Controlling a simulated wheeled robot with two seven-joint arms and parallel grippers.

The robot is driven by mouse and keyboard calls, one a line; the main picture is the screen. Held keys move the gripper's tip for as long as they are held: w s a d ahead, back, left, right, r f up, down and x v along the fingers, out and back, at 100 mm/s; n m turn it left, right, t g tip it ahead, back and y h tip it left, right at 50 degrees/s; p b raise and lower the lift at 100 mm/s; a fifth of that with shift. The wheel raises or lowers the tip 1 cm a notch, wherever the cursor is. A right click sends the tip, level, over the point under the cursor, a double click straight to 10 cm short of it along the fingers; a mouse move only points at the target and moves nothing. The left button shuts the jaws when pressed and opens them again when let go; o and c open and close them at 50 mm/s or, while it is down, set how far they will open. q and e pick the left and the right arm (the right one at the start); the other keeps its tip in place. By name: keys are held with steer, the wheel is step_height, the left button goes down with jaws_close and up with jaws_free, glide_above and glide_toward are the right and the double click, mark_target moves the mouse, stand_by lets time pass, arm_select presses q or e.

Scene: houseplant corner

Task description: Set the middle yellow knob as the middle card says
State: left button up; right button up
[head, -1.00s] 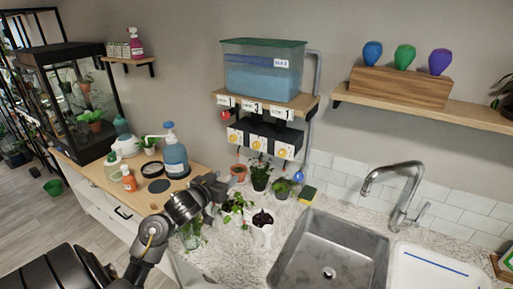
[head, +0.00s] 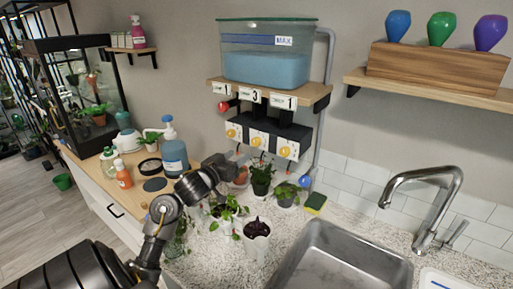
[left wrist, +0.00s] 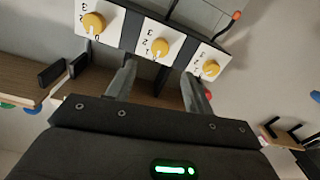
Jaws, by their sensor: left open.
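The middle yellow knob (head: 257,141) sits on a white dial plate between two similar knobs, under the shelf with the tank. Its setting is too small to read in the head view. The middle card (head: 252,96) on the shelf edge reads 3. My left gripper (head: 238,158) is just below and left of the middle knob, apart from it. In the left wrist view the middle knob (left wrist: 160,47) lies ahead, between and beyond the two spread fingers (left wrist: 159,70). The gripper is open and empty. My right gripper is not in view.
The left knob (head: 234,133) and right knob (head: 285,151) flank the middle one. A red ball (head: 223,106) is beside the panel. Potted plants (head: 262,178) stand below on the counter. A sink (head: 345,255) is at the right.

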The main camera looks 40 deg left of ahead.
mark_target(254, 143)
arm_select(q)
steer(key=w, duration=0.3)
steer(key=w+a+p, duration=0.1)
steer(key=w, duration=0.2)
steer(key=w+p, duration=0.1)
steer(key=w, duration=0.2)
steer(key=shift+a+r, duration=0.2)
steer(key=shift+w+a+f, duration=0.1)
steer(key=shift+w, duration=0.55)
steer(key=c, duration=1)
steer(key=shift+o, duration=0.2)
steer(key=shift+s, duration=0.1)
